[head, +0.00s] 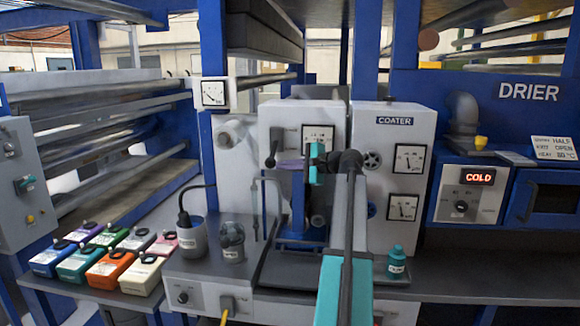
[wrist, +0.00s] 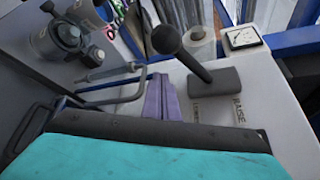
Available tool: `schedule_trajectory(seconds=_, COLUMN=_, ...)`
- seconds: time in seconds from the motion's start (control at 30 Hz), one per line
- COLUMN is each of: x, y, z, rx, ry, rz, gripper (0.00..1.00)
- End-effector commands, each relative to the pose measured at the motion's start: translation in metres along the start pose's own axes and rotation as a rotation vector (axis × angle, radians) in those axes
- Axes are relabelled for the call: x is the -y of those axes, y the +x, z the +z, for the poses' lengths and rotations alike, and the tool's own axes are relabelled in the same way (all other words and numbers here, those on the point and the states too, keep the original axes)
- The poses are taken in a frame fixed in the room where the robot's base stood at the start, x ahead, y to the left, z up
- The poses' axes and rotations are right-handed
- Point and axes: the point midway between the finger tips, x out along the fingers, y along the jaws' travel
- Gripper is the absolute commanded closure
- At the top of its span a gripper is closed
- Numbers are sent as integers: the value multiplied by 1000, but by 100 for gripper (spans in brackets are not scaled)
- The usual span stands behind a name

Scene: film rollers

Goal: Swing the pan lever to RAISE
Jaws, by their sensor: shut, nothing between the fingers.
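The pan lever is a dark rod with a round black knob (wrist: 167,40) on a dark grey plate (wrist: 215,92), in the wrist view. The rod slants from the plate up and left to the knob. The word RAISE (wrist: 238,112) is printed by the plate's right end; another label left of it is hard to read. In the head view the lever (head: 271,160) hangs on the coater's white front panel. My gripper (head: 283,164) has its purple fingers shut and empty, just right of the knob. The fingers (wrist: 160,84) also show in the wrist view, below the knob; contact is unclear.
The COATER cabinet (head: 393,120) with dials stands to the right. A bent pipe (head: 258,181) and a grey beaker (head: 194,240) are left of my arm. A teal bottle (head: 396,262) stands right of it. Several coloured boxes (head: 110,265) sit at the left.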

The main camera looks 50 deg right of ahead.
Motion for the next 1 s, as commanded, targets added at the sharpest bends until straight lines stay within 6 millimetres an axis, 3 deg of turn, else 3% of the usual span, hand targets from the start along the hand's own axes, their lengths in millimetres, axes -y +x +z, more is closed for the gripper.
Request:
schedule_trajectory(seconds=0.33, x=-1, y=-9, z=26, rx=1, ry=0, rz=1, gripper=100)
schedule_trajectory(seconds=1.0, x=2, y=-13, z=28, rx=-2, ry=10, rz=5, gripper=100)
